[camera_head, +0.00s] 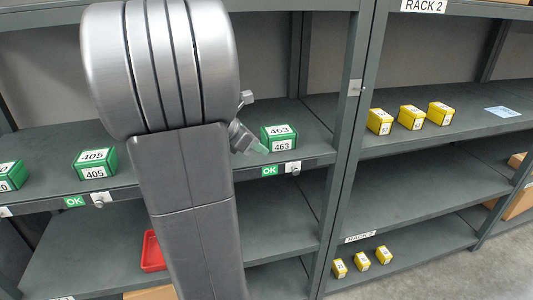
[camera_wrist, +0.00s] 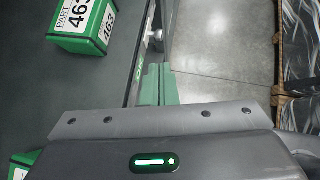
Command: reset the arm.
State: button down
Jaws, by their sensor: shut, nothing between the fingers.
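My gripper (camera_head: 260,147) shows at the shelf's front edge in the head view, just left of the green box marked 463 (camera_head: 279,138). My arm covers part of the view there. In the wrist view my gripper's green fingers (camera_wrist: 159,84) are together with nothing between them. The 463 box (camera_wrist: 84,27) sits upper left in that view, apart from the fingers.
A green box marked 405 (camera_head: 95,163) and another (camera_head: 12,176) stand on the same shelf. Several yellow boxes (camera_head: 411,117) stand on the right rack. A red bin (camera_head: 152,252) is on the shelf below. Open floor (camera_wrist: 222,60) shows beyond the shelf edge.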

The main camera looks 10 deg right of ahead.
aim_at(263, 170)
dwell(0.4)
jog(key=w+d+f, duration=0.1)
jog(key=f, duration=0.2)
jog(key=d+f+b, duration=0.1)
jog(key=d+f, duration=0.1)
jog(key=f, duration=0.2)
jog(key=w+d+f+b, duration=0.1)
jog(key=d+f, duration=0.1)
jog(key=f, duration=0.1)
jog(key=shift+w+f, duration=0.25)
jog(key=shift+w, duration=0.1)
jog(key=a, duration=0.2)
jog(key=shift+s+a+r+p, duration=0.15)
jog(key=shift+a+r+p, duration=0.2)
jog(key=shift+r+p, duration=0.05)
jog(key=shift+a, duration=0.25)
jog(key=shift+d, duration=0.15)
